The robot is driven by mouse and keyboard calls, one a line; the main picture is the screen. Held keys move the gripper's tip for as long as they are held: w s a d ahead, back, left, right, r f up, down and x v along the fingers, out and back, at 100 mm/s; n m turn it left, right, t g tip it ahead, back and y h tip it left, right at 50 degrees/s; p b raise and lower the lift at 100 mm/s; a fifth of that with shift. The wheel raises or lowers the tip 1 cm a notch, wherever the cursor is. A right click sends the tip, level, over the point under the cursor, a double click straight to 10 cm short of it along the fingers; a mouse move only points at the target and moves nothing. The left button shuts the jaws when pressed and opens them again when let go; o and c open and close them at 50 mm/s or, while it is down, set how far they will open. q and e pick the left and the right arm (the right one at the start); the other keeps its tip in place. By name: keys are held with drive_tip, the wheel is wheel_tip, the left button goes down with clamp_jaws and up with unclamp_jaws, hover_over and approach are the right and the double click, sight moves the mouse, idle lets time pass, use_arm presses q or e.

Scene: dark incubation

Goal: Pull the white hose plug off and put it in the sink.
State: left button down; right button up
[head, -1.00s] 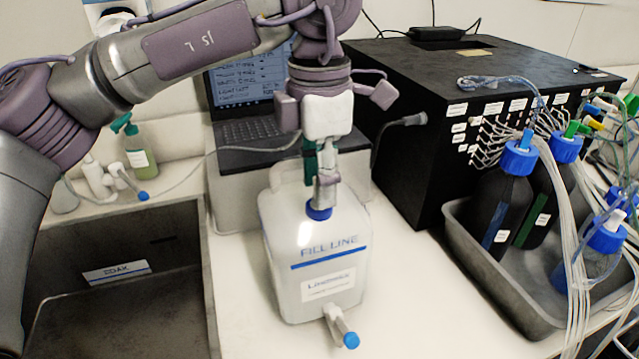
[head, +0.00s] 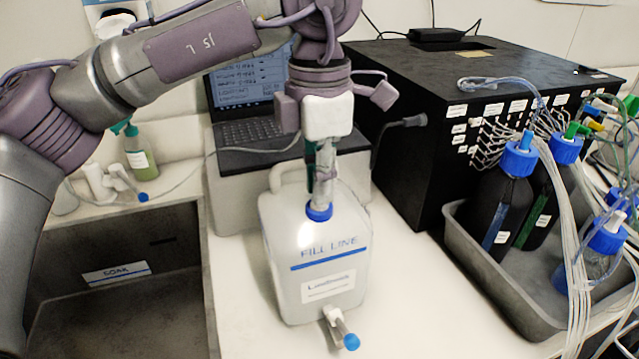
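A translucent white carboy (head: 315,262) with a blue "FILL LINE" mark stands upright on the bench, with a spigot (head: 338,327) low on its front. My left gripper (head: 321,188) points down at the carboy's blue neck (head: 319,211). Its fingers are close together at a pale piece directly above the neck. I cannot tell whether this piece is the white hose plug or whether the fingers grip it. A thin pale hose (head: 240,150) runs from the left toward the gripper; its end is hidden. The grey sink (head: 115,312) with a "SOAK" label is at lower left. My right gripper is out of view.
A laptop (head: 250,105) stands behind the carboy. A black box (head: 420,90) is at back right, and a grey tray (head: 505,296) with dark blue-capped bottles and tubing is at right. A green bottle (head: 141,155) stands behind the sink. The bench before the tray is clear.

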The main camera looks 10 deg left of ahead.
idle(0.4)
use_arm(q)
drive_tip(key=shift+r+p, duration=2.25)
drive_tip(key=shift+r, duration=0.75)
